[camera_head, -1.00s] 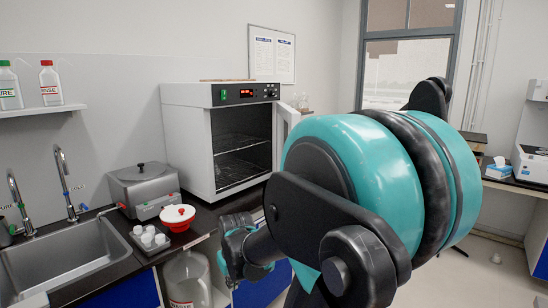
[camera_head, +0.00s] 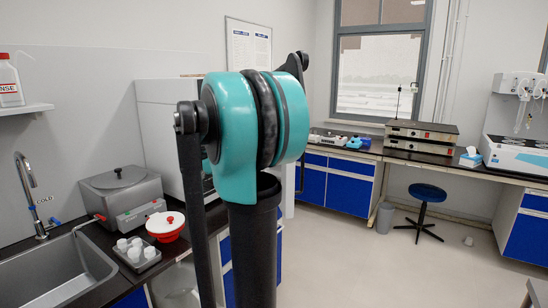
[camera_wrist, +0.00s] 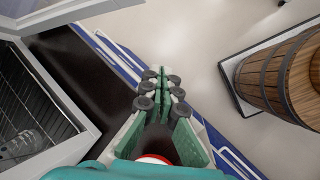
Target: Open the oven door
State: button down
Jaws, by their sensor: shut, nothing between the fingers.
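The oven (camera_head: 165,125) stands on the dark counter in the head view, its front mostly hidden behind my arm. In the wrist view the oven (camera_wrist: 75,103) is at the left, its front uncovered, with wire racks (camera_wrist: 25,110) inside. Its door (camera_wrist: 70,12) stands swung out from the body at the upper left. My gripper (camera_wrist: 161,88) is in the middle of the wrist view, fingers together and empty, over the counter edge to the right of the oven opening. It is apart from the door. My gripper does not show in the head view.
A wooden barrel (camera_wrist: 275,75) is at the right of the wrist view. Open floor (camera_head: 345,245) lies to the right.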

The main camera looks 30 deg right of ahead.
jog(key=w+d+r+n+g+h, duration=0.1)
jog(key=w+d+r+n, duration=0.1)
jog(key=d+r, duration=0.35)
jog(key=w+d+r+n+g+h, duration=0.1)
jog(key=w+d+r+n+g, duration=0.15)
jog(key=r, duration=0.65)
jog(key=s+d+f, duration=0.4)
jog(key=d+f, duration=0.3)
jog(key=d, duration=0.4)
jog(key=shift+s+f+t, duration=0.15)
jog(key=shift+t, duration=0.2)
jog(key=shift+m, duration=0.25)
